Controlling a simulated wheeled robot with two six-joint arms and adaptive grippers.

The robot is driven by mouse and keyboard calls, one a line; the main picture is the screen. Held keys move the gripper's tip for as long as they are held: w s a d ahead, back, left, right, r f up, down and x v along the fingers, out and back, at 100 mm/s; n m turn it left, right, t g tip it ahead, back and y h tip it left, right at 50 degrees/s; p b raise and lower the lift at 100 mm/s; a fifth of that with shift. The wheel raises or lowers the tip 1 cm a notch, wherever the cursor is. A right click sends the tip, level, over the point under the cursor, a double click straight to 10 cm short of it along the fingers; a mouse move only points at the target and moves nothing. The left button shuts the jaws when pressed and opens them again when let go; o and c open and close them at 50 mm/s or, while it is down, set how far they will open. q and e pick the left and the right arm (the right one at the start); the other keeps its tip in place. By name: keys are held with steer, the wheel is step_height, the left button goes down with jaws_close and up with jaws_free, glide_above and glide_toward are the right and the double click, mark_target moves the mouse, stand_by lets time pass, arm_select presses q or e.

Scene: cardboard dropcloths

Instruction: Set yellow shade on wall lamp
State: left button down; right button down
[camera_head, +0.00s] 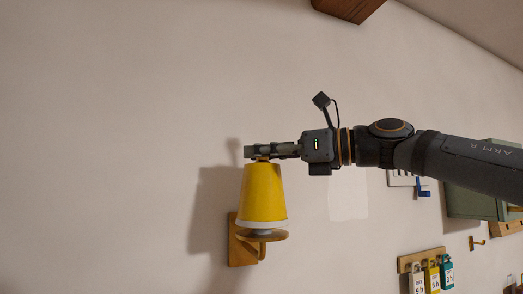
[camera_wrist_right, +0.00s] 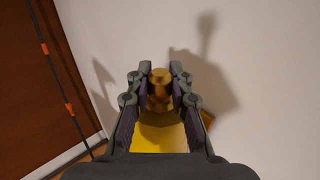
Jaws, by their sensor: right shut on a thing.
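The yellow shade (camera_head: 264,193) is upright at the wall lamp (camera_head: 240,248), a wooden bracket with a round plate on the wall. The shade's pale lower rim is right above the round plate, with a grey part showing between them. I cannot tell whether the shade rests on it. My right gripper (camera_head: 262,151) comes in from the right and is shut on the knob at the shade's top. In the right wrist view the brass-coloured knob (camera_wrist_right: 160,88) is between the fingers, with the yellow shade (camera_wrist_right: 162,138) below. My left gripper is not in view.
A rack with several tagged padlocks (camera_head: 432,276) hangs at the lower right. A green cabinet (camera_head: 470,202) and a small wooden hook (camera_head: 478,243) are farther right. A brown wooden block (camera_head: 348,8) is at the top. The wall left of the lamp is clear.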

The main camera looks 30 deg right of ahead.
steer(key=shift+f+b, duration=0.45)
steer(key=shift+f, duration=0.25)
stand_by(0.6)
steer(key=c, duration=1.1)
jaws_free()
steer(key=o, duration=0.4)
steer(key=shift+o, duration=0.2)
